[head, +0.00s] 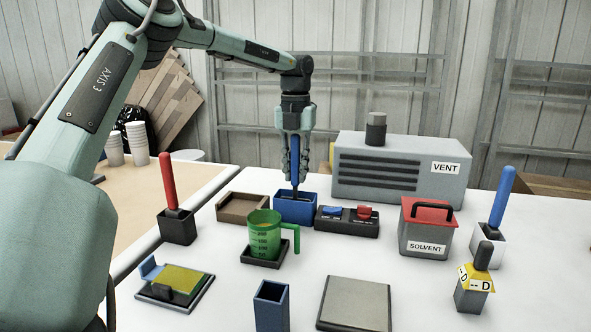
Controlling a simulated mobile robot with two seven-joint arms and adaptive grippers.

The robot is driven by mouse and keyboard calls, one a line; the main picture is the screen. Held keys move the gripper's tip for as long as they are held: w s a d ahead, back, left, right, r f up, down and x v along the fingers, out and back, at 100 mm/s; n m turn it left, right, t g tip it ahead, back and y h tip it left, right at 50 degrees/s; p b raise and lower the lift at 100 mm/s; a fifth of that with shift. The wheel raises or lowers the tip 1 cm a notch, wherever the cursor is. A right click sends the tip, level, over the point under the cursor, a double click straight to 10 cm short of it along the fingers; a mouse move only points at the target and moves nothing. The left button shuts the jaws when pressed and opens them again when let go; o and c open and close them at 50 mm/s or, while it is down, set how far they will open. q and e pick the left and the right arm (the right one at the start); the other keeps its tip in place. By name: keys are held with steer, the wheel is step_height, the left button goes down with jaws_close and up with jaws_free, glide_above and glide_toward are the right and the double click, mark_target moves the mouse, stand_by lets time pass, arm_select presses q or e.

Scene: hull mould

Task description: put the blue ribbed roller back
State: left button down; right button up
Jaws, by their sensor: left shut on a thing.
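My left gripper (295,172) points straight down and is shut on an upright blue-handled tool (295,166). The tool's lower end is over or in a blue open-topped box (294,209); how deep I cannot tell. A second blue-handled tool (502,196) leans in a white holder (487,245) at the right. No ribs show on either, so I cannot tell by ribbing which is the ribbed roller. A tall, narrow blue holder (271,308) stands open at the front with no handle in it. My right gripper is out of view.
Near the blue box are a brown tray (242,207), a green measuring jug (264,236) and a switch box (347,222). A grey vent box (402,171) stands behind. A red-handled tool (168,182), a solvent can (427,235) and a grey plate (355,303) stand around.

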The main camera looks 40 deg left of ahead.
mark_target(296, 134)
arm_select(q)
steer(key=shift+f, duration=0.2)
steer(key=shift+f+b, duration=0.45)
steer(key=shift+f, duration=0.05)
steer(key=shift+r, duration=0.1)
steer(key=c, duration=1.3)
jaws_free()
steer(key=shift+c, duration=0.2)
step_height(296, 134, up, 12)
